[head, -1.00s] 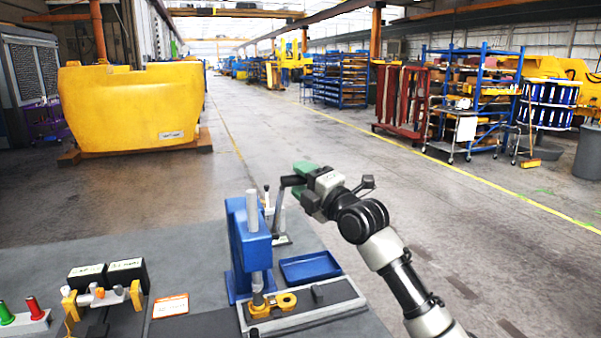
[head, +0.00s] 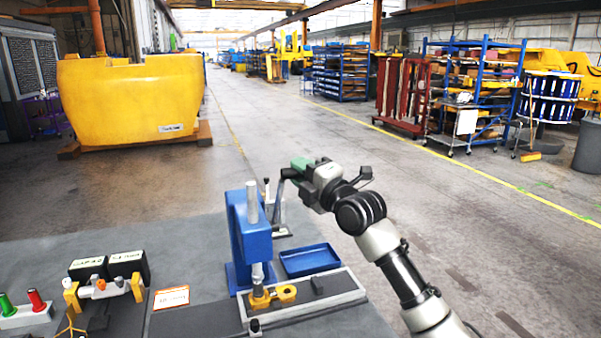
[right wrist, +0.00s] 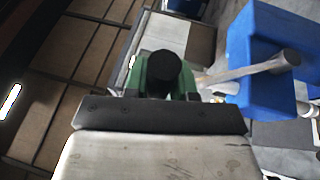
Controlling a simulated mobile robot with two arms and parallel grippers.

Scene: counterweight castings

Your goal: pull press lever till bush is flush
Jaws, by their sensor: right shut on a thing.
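The blue press (head: 247,240) stands on the grey bench, with a silver ram (head: 257,273) above a yellow casting (head: 287,293) on a pale base. The bush under the ram is too small to make out, so I cannot tell whether it is flush. The grey press lever (head: 278,204) rises behind the column to a black handle. My right gripper (head: 296,174) is shut on this handle. In the right wrist view, its green fingers sit on both sides of the round black handle end (right wrist: 163,66). My left gripper is out of view.
A blue tray (head: 310,261) lies right of the press. A sign card (head: 171,298), black boxes (head: 108,265), a yellow-ended rack and red and green handles stand on the left of the bench. Open floor lies beyond the bench.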

